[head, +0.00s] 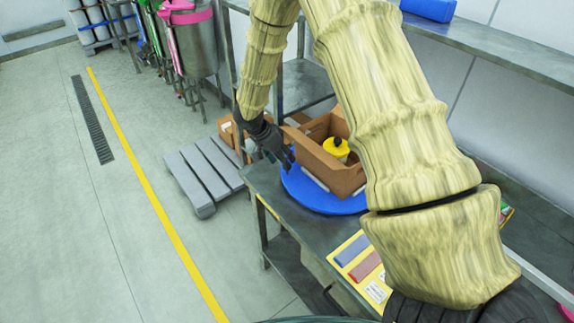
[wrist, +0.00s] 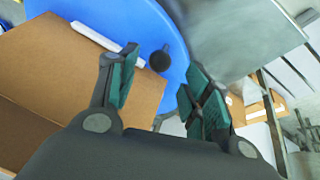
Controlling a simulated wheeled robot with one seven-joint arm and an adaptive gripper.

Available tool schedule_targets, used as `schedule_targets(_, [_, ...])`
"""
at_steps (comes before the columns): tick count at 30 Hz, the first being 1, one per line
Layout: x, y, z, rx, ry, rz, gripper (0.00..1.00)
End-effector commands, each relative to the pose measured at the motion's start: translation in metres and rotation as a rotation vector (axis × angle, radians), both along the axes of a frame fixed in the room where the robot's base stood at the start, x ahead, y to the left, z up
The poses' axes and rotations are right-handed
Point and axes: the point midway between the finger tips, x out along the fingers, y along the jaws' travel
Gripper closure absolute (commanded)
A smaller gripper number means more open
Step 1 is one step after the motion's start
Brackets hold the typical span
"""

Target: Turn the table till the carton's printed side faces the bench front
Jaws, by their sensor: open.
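The round blue turntable (head: 325,204) lies on the grey bench (head: 268,190). The open brown carton (head: 330,170) sits on it, with a yellow-lidded container (head: 336,147) inside. The carton sides I see are plain brown; no print shows. My gripper (head: 287,160) is at the turntable's left edge, beside the carton. In the wrist view the open gripper (wrist: 160,72) points at the blue turntable (wrist: 150,20). A dark upright knob (wrist: 160,59) on it appears between the fingertips; contact cannot be told. The carton (wrist: 70,75) fills the left, beside a white strip (wrist: 92,38).
A yellow board (head: 362,265) with coloured blocks lies on the bench's near part. My arm hides some of the bench. A grey pallet (head: 203,165) and another carton (head: 228,130) stand on the floor left of the bench. A shelf (head: 490,43) runs behind.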

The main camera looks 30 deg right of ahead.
Motion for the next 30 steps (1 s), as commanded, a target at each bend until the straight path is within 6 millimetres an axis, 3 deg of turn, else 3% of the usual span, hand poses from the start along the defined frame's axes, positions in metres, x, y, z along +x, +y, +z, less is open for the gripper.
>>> schedule_targets(15, [-0.004, -0.022, -0.048, -0.001, 0.001, 0.002, 0.51])
schedule_targets(28, [-0.004, -0.025, -0.054, 0.0, 0.0, 0.001, 0.51])
schedule_targets(30, [-0.004, -0.025, -0.054, 0.0, 0.0, 0.001, 0.6])
